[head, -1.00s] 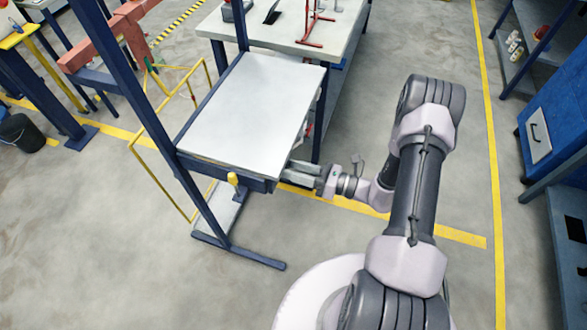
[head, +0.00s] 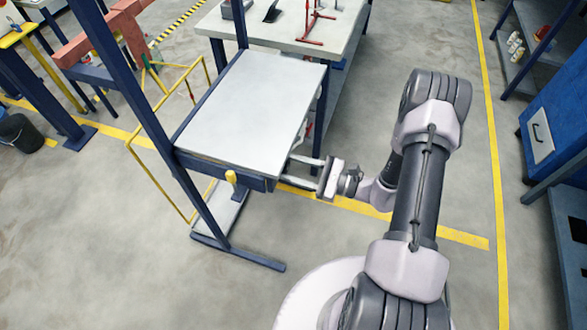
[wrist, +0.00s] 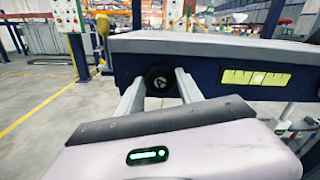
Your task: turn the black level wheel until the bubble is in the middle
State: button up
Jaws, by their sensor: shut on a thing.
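The black level wheel (wrist: 160,80) is a round knob on the dark blue front edge of the rack's shelf, seen in the wrist view. My gripper (head: 291,170) is at the shelf's near right corner, its two fingers on either side of the wheel and shut on it. The fingers also show in the wrist view. The yellow-green level vial (wrist: 255,78) sits right of the wheel on the same edge. It has dark marks; the bubble is too small to place surely. In the head view the wheel and vial are hidden.
The shelf's pale top (head: 250,110) is empty. A workbench (head: 280,30) stands behind. The floor in front of the rack is clear.

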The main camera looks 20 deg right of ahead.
jog(key=shift+n, duration=0.5)
dwell(0.3)
jog(key=o, duration=1.4)
jog(key=p+v, duration=0.3)
jog(key=v, duration=1.4)
jog(key=shift+s+d, duration=0.15)
jog(key=shift+r+n, duration=0.1)
jog(key=shift+n, duration=0.2)
